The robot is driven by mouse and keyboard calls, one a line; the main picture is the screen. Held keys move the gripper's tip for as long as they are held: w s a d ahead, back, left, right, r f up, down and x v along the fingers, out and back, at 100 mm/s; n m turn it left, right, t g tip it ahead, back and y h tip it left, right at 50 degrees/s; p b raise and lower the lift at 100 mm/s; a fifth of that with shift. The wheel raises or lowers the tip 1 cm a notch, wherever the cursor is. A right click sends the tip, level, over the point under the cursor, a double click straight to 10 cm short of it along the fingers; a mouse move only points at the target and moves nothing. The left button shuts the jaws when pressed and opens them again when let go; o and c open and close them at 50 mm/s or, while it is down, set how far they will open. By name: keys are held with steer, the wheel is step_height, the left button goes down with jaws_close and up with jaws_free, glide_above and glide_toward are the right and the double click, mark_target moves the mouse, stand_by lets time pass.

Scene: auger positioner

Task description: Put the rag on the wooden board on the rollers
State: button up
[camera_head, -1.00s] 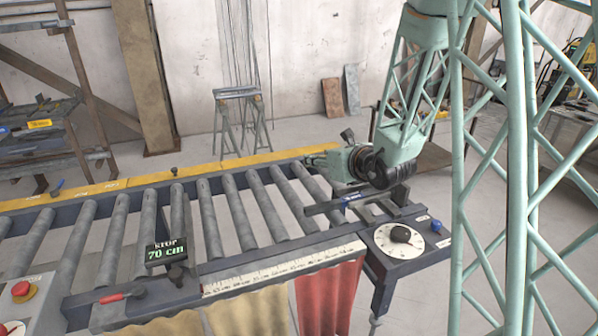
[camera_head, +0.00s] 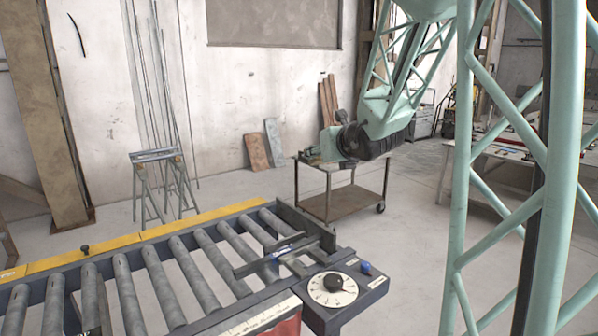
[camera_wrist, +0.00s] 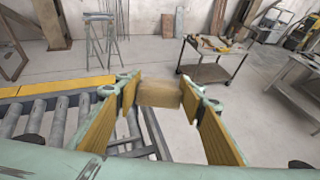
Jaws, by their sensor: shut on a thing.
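My gripper (camera_wrist: 158,93) shows in the wrist view with its yellow-padded fingers apart, closed on a tan-brown, block-like thing (camera_wrist: 158,95) between the tips. I cannot tell whether this is the rag or a piece of wood. In the head view my gripper (camera_head: 316,155) is at the end of the arm, above and beyond the conveyor's right end; the held thing is not clear there. The grey rollers (camera_head: 172,262) in view are bare. No wooden board shows on them. The left part of the conveyor is out of view.
A two-shelf cart (camera_head: 345,203) stands behind the conveyor's right end; tools lie on its top in the wrist view (camera_wrist: 212,50). A dial panel (camera_head: 348,306) and metal stop (camera_head: 303,228) are at the conveyor's end. A trestle (camera_head: 160,185) and leaning boards (camera_head: 257,152) stand behind.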

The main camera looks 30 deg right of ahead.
steer(key=s+d+r+m+g+h, duration=0.2)
steer(key=s+d+r+m+h, duration=0.2)
steer(key=s+d+r, duration=0.9)
step_height(320, 180, up, 3)
steer(key=s, duration=0.3)
steer(key=shift+h, duration=0.3)
steer(key=shift+w+a, duration=0.1)
